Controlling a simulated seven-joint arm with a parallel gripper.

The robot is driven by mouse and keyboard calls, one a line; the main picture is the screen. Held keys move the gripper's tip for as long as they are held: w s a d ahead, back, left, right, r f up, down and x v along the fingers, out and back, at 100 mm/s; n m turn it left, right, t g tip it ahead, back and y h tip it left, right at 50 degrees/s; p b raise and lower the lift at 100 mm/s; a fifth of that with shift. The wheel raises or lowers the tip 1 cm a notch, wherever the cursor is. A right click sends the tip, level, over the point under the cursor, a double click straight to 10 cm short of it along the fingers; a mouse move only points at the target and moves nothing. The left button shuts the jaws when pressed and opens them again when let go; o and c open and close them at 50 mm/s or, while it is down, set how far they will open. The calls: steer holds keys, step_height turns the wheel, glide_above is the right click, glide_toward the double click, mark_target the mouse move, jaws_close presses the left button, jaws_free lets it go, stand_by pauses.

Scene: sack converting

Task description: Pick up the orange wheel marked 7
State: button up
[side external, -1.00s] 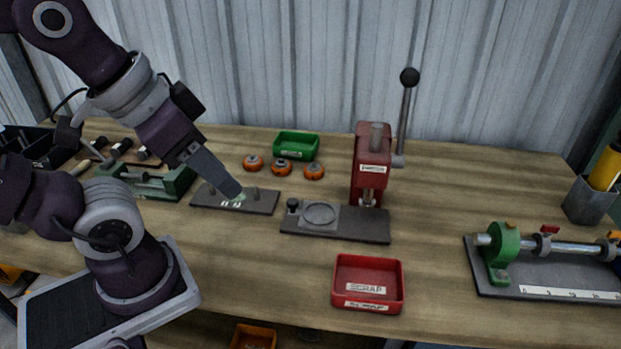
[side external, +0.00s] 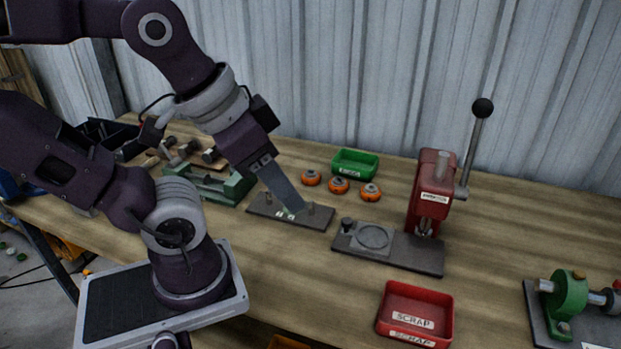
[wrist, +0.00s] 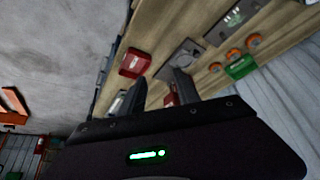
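Three orange wheels with dark hubs sit in a row on the bench: a left wheel (side external: 311,178), a middle wheel (side external: 339,186) and a right wheel (side external: 370,192). They also show in the wrist view, one of them here (wrist: 233,54). Their numbers are too small to read, so I cannot tell which is marked 7.
A green tray (side external: 355,163) stands just behind the wheels. A red lever press (side external: 429,195) with a dark base stands to their right. A red scrap tray (side external: 414,315) is at the front. A green vise-like fixture (side external: 222,188) is left of the pegged plate.

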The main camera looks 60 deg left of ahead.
steer(key=o, duration=0.4)
steer(key=m+g+y, duration=0.6)
steer(key=m+y, duration=0.6)
steer(key=m, duration=0.1)
glide_above(312, 174)
steer(key=s+d, duration=0.6)
steer(key=d, duration=0.4)
step_height(312, 174, down, 16)
steer(key=w+a+f+m+t, duration=0.1)
steer(key=f+m, duration=0.1)
steer(key=w+a+f+m+t+y, duration=0.1)
steer(key=w+a+f+m, duration=0.1)
steer(key=f, duration=0.1)
steer(key=w+a+f+m+t, duration=0.1)
steer(key=f+m, duration=0.2)
steer(key=shift+w+a+f, duration=0.15)
steer(key=shift+w+a, duration=0.1)
steer(key=shift+w, duration=0.15)
steer(key=x, duration=0.6)
steer(key=shift+a+f, duration=0.15)
steer(key=shift+a, duration=0.2)
